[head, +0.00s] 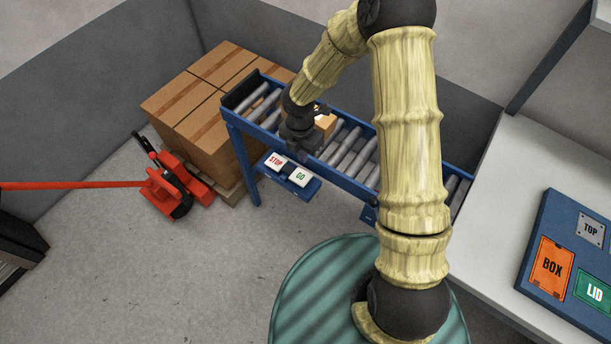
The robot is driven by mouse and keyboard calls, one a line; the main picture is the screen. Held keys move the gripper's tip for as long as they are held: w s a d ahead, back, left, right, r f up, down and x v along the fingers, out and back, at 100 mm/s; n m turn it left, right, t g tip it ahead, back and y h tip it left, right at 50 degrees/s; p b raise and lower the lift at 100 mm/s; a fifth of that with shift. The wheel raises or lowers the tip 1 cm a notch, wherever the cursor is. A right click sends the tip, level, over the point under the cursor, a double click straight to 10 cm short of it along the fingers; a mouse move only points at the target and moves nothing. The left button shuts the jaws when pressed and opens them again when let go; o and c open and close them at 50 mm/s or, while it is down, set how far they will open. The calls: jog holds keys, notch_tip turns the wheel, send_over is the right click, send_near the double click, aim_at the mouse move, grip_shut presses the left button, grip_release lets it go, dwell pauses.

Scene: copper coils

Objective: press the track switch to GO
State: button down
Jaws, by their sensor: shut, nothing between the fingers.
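The track switch (288,168) is a pair of white plates on a blue bracket at the front side of the roller track. Its left plate reads STOP (276,160) in red and its right plate reads GO (300,176) in green. The two plates look tilted differently, but I cannot tell which one is pressed down. My gripper (301,157) is shut and empty. It is just above and behind the switch in the picture, close to the GO side. I cannot tell whether it touches anything.
The blue roller track (345,182) carries a small orange-brown box (325,122) behind my gripper. Stacked cartons (200,105) and a red pallet jack (172,185) stand left. A white counter (510,210) with a blue panel (545,225) is on the right. Floor in front is clear.

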aim_at(305, 184)
jog(key=f, duration=0.4)
jog(key=f+p, duration=0.1)
jog(key=f, duration=0.4)
jog(key=f+p, duration=0.1)
jog(key=f, duration=0.4)
jog(key=shift+s+d, duration=0.15)
jog(key=shift+d, duration=0.15)
